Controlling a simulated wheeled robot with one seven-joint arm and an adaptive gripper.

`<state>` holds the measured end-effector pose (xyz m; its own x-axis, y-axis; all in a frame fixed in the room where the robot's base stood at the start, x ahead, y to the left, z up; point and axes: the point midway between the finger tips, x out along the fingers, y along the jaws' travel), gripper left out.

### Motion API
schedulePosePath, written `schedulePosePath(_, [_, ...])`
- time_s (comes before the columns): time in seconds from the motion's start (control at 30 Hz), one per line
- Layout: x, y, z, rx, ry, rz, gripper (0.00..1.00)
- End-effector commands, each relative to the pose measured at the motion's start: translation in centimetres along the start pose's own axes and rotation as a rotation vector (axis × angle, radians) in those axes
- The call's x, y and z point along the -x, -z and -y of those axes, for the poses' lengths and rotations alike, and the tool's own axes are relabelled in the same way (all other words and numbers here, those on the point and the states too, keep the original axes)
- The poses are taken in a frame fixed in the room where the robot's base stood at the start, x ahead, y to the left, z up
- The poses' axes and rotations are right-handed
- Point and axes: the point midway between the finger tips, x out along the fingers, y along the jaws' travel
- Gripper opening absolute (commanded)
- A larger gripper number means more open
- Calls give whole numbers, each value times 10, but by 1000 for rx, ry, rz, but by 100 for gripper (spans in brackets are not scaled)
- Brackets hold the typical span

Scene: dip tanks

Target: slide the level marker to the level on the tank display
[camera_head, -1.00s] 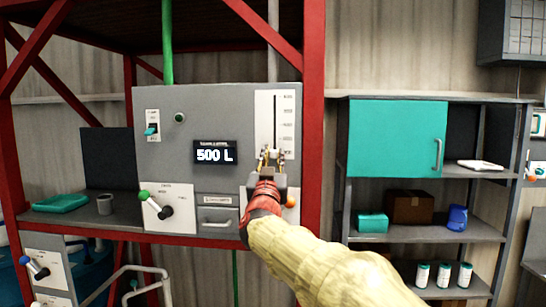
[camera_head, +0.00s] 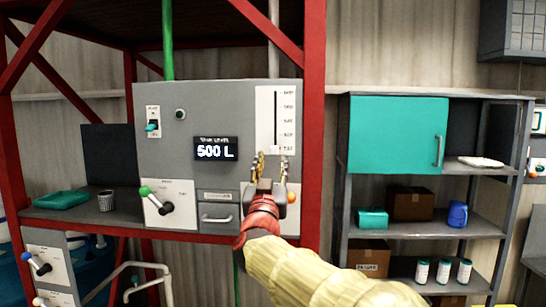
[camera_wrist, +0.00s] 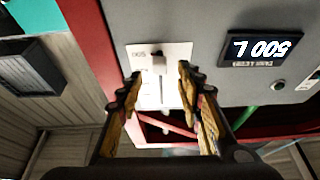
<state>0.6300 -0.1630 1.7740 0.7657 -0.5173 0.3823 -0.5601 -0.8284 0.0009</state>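The tank display (camera_head: 216,149) on the grey control panel reads "500 L". It also shows upside down in the wrist view (camera_wrist: 262,48). To its right is a white scale plate (camera_head: 264,108) with a vertical slot. The level marker (camera_wrist: 159,64), a small pale knob, sits near the slot's low end; in the head view it is small and partly hidden near my fingers. My gripper (camera_head: 271,166) is open in front of the plate's lower part. In the wrist view my two fingers (camera_wrist: 160,76) stand on either side of the marker, apart from it.
The panel also has a green-knobbed lever (camera_head: 157,201), a teal switch (camera_head: 152,126) and a drawer handle (camera_head: 216,218). A red frame post (camera_head: 314,130) stands close to the right of the plate. Farther right is a shelf unit (camera_head: 430,236) with boxes and bottles.

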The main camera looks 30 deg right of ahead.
Motion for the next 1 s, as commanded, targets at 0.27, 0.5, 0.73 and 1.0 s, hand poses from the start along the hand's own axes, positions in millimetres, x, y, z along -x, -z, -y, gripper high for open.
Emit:
schedulePosePath(0.27, [50,0,1,-1,2,0,36])
schedulePosePath(0.5, [64,-1,0,-1,0,1,36])
schedulePosePath(0.73, [64,-1,0,0,0,1,36])
schedulePosePath(1.0, [64,-1,0,-5,0,1,36])
